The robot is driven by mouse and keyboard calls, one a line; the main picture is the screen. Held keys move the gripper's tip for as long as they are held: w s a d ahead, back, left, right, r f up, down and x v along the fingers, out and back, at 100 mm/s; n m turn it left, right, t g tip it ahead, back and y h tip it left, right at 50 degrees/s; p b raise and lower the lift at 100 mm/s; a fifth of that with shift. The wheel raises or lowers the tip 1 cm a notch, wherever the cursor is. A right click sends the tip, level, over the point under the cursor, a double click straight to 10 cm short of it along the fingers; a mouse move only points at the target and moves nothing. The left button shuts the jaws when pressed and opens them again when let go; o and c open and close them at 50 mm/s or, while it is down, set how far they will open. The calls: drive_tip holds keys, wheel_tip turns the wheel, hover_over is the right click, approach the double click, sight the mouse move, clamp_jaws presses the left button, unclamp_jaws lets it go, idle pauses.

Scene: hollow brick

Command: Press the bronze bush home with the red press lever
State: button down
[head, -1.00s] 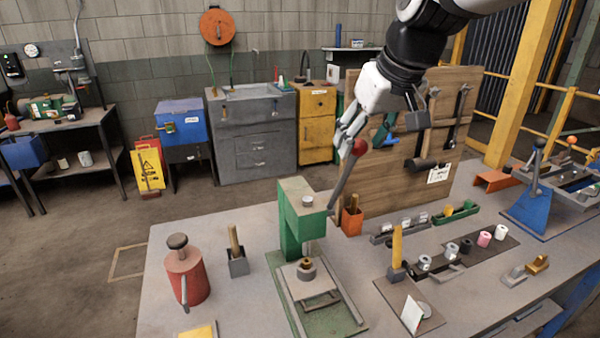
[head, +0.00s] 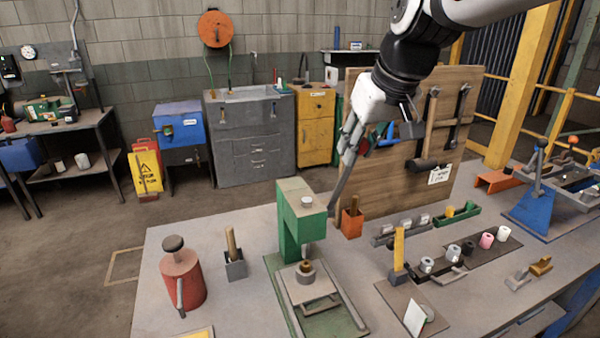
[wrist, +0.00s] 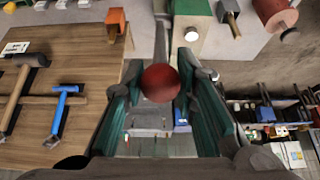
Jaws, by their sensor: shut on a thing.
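The green press (head: 292,232) stands on the bench. Its steel lever (head: 341,188) slopes up to the right toward my gripper (head: 351,138). The lever's red ball knob (wrist: 160,83) is between my green-padded fingers (wrist: 159,95) in the wrist view, and they are shut on it. The bronze bush (head: 306,266) sits upright at the top of a grey round part on the press bed, under the ram. A small gap seems to lie between ram and bush.
A wooden tool board (head: 395,165) stands behind my gripper. An orange holder (head: 352,224) is right of the press. A red can (head: 182,278) and a grey holder (head: 235,265) are to its left. A yellow-handled tool (head: 398,250) stands at right.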

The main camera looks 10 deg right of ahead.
drive_tip(key=shift+s+f, duration=0.1)
idle(0.3)
drive_tip(key=shift+s+d+f, duration=0.15)
drive_tip(key=shift+s+f, duration=0.35)
drive_tip(key=shift+s, duration=0.25)
drive_tip(key=shift+s+d+f, duration=0.15)
drive_tip(key=shift+s+f, duration=0.35)
drive_tip(key=shift+s, duration=0.2)
drive_tip(key=shift+s+d+f, duration=0.15)
drive_tip(key=shift+s+f, duration=0.35)
drive_tip(key=shift+s, duration=0.25)
drive_tip(key=shift+s, duration=0.1)
drive_tip(key=shift+s+d+f+b, duration=0.2)
drive_tip(key=shift+s+f+b, duration=0.1)
drive_tip(key=shift+s+f, duration=0.65)
drive_tip(key=shift+s+d+f+b, duration=0.15)
drive_tip(key=shift+s+f+b, duration=0.1)
drive_tip(key=shift+s+f, duration=0.7)
drive_tip(key=shift+w+f, duration=0.1)
